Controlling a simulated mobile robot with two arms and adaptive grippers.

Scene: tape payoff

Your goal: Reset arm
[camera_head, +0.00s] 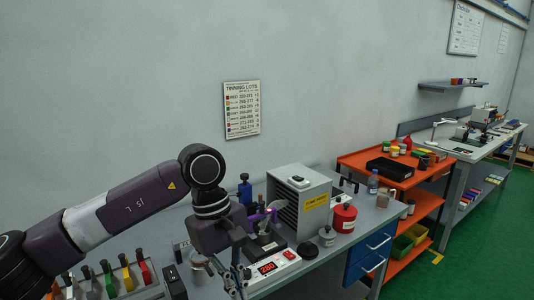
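My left arm comes in from the left over the grey workbench (312,262). Its gripper (238,282) points down at the front of the bench, beside a white unit with a red display (272,268). The fingers are small and overlap the things behind, so I cannot tell whether they are open or hold anything. My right gripper is not in view.
A grey slatted box (315,197) with a yellow label stands behind the gripper. A red can (344,218) and a grey jar (327,236) stand right of it. Coloured handles (126,278) stand in a rack at left. An orange cart (424,182) is further right.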

